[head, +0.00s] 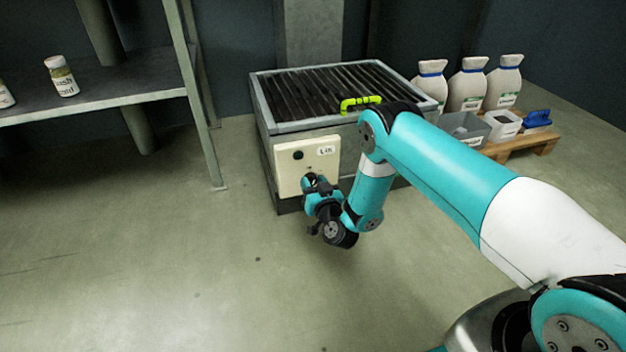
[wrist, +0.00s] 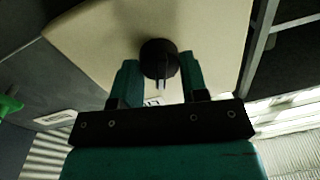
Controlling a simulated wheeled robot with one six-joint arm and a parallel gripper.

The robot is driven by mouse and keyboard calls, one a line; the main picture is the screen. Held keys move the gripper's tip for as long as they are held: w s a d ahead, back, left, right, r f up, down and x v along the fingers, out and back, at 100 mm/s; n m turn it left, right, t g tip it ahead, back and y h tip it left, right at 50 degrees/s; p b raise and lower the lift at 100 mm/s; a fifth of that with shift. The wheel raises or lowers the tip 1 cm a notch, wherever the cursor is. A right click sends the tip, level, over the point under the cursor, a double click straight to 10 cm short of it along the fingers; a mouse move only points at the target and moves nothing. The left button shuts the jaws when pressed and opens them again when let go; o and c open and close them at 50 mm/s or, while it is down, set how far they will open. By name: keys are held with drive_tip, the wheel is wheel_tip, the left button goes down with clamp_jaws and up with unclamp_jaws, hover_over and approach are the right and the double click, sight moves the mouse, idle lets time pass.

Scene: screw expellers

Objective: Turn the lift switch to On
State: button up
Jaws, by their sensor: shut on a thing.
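The lift switch (wrist: 158,57) is a round black knob with a raised ridge, on a cream panel (head: 290,180). The panel is on the front of a grey grated unit and carries a "Lift" label (head: 326,151). My gripper (head: 313,180) is at the panel's lower middle in the head view and hides most of the switch there. In the wrist view its two teal fingers stand on either side of the knob, shut on it. I cannot read any On or Off lettering.
A black round part (head: 298,155) is on the panel above my gripper. A bright green handle (head: 361,103) is at the unit's top edge. A metal shelf (head: 100,86) is at left. The floor in front is clear.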

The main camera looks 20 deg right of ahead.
drive_tip(key=m+p, duration=0.1)
drive_tip(key=m, duration=0.3)
drive_tip(key=shift+m, duration=0.3)
drive_tip(key=shift+f+m+h, duration=0.15)
drive_tip(key=shift+m+h, duration=0.15)
drive_tip(key=shift+m, duration=1.4)
drive_tip(key=shift+m+t, duration=0.3)
drive_tip(key=o, duration=0.9)
drive_tip(key=shift+s+p, duration=0.1)
drive_tip(key=shift+p, duration=0.4)
drive_tip(key=shift+s+r+p, duration=0.3)
drive_tip(key=shift+s+p, duration=0.2)
drive_tip(key=shift+p, duration=0.65)
drive_tip(key=shift+s+d+f+p, duration=0.1)
drive_tip(key=shift+s+f+p, duration=0.2)
drive_tip(key=shift+s+p, duration=2.1)
drive_tip(key=shift+s+d+f+p, duration=0.2)
drive_tip(key=shift+s+p, duration=1.55)
drive_tip(key=shift+s, duration=1.25)
drive_tip(key=shift+s+d+f+p, duration=0.1)
drive_tip(key=shift+s+f+p, duration=0.25)
drive_tip(key=shift+s+p, duration=2.05)
